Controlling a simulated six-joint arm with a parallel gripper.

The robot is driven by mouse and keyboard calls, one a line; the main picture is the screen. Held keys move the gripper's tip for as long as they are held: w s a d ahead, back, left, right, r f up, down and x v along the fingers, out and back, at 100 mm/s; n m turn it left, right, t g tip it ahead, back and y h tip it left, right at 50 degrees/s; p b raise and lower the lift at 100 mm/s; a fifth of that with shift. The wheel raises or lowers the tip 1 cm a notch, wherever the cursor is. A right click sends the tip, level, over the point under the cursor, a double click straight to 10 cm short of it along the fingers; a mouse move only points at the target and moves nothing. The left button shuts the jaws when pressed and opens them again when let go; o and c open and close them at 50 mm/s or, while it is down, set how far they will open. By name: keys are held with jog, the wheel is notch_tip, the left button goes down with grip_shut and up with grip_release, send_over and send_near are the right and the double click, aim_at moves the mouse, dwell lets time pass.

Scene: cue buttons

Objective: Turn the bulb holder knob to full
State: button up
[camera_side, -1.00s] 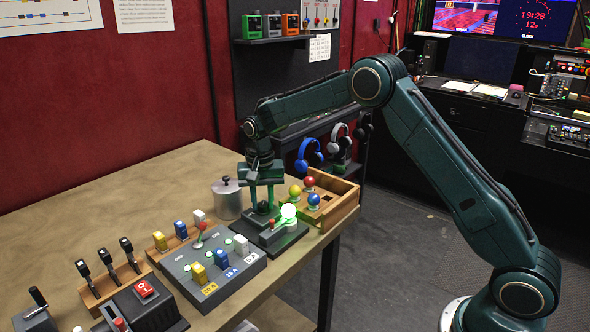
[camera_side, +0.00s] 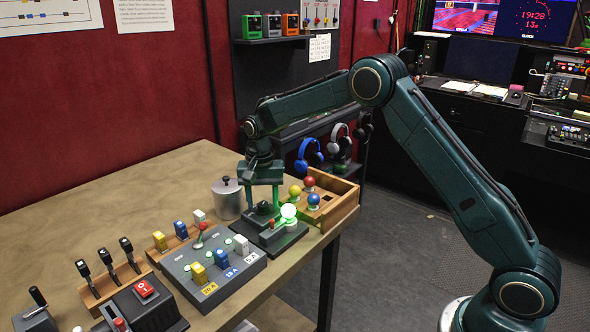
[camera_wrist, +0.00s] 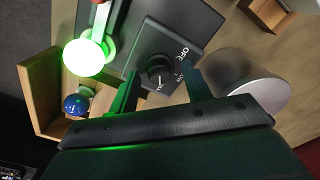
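The bulb holder (camera_side: 284,240) is a dark base on the table with a round bulb (camera_side: 288,211) glowing green; the bulb also shows in the wrist view (camera_wrist: 83,57). Its black knob (camera_wrist: 159,69) sits on a grey plate marked OFF, with other marks too small to read. A white mark shows on the plate beside the knob; I cannot tell the knob's exact setting. My gripper (camera_side: 264,208) points down over the holder. In the wrist view its fingers are apart on either side of the knob, with gaps showing, and hold nothing.
A metal pot with a lid (camera_side: 227,198) stands close to the left of the holder. A wooden tray (camera_side: 341,208) with red, yellow and blue bulbs stands to the right. A grey switch panel (camera_side: 238,275) lies in front, near the table's edge.

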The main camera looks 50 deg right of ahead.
aim_at(263, 204)
jog(key=shift+r, duration=0.15)
notch_tip(263, 204, up, 14)
jog(key=shift+f, duration=0.2)
dwell(0.5)
jog(key=shift+s, duration=0.1)
